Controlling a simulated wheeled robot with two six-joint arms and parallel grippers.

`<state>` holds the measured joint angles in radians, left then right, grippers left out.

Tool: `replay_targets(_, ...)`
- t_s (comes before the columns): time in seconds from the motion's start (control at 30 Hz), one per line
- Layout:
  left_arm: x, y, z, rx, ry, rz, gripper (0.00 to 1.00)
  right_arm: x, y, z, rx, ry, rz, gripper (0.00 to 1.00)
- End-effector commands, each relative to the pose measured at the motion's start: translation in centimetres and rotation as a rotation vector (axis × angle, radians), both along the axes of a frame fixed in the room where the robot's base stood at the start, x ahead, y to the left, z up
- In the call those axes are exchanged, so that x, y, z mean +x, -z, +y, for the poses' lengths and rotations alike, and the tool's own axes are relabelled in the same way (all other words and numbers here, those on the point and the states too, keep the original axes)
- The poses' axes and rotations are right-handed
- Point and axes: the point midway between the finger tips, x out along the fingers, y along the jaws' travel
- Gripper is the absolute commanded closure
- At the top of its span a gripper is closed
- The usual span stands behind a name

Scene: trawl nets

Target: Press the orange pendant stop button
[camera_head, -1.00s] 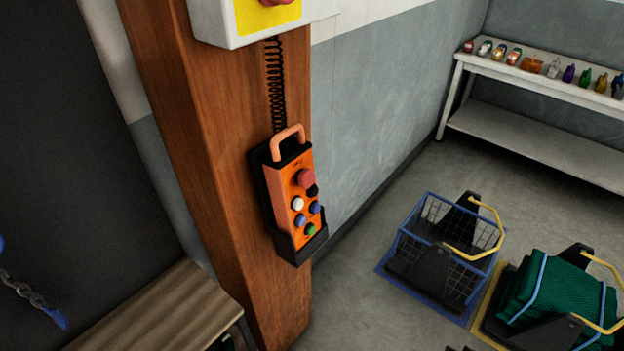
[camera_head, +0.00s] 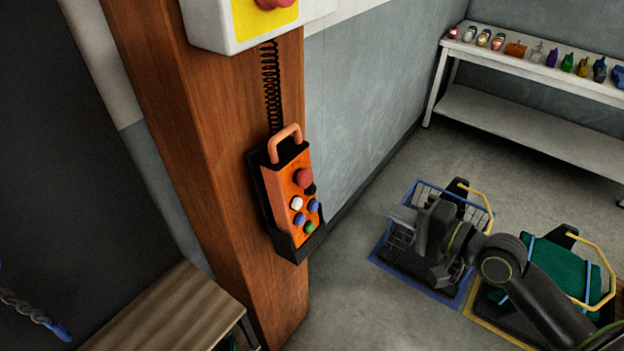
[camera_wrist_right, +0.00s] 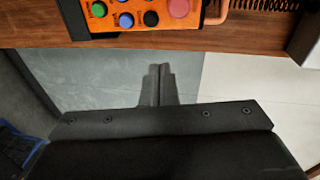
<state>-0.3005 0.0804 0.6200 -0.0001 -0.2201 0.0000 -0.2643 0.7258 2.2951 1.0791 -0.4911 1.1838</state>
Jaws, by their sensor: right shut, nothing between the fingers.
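The orange pendant (camera_head: 297,195) hangs in a black holder on the wooden post, below a coiled black cord. Its large red button (camera_head: 304,178) is near the top, with white, black, blue and green buttons below. In the right wrist view the pendant (camera_wrist_right: 140,37) lies sideways at the top edge, its red button (camera_wrist_right: 179,8) cut by the frame. My right gripper (camera_head: 395,212) is shut and empty, to the right of the pendant and apart from it. Its fingers (camera_wrist_right: 157,70) point toward the post in the wrist view. My left gripper is not in view.
A white box with a yellow panel and red button (camera_head: 262,20) is above the pendant. The wooden post (camera_head: 190,130) bears both. A bench (camera_head: 170,315) stands at lower left, a shelf (camera_head: 530,130) at upper right.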

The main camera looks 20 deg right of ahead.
Motion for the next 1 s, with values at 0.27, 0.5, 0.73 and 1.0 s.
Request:
replay_targets(0.27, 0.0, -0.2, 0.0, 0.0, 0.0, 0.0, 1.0, -1.9, -3.0, 2.5, 0.068, -0.081, 0.007, 1.0)
replay_targets(0.5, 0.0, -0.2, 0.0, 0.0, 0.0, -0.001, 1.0, -1.9, -3.1, 2.5, 0.071, -0.08, 0.007, 1.0)
replay_targets(0.73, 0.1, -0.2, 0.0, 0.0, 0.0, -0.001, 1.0, -1.5, -3.1, 2.7, 0.073, -0.079, 0.003, 1.0)
replay_targets(1.0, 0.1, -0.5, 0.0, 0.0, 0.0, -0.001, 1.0, 0.3, -2.8, 4.2, 0.075, -0.079, 0.003, 1.0)
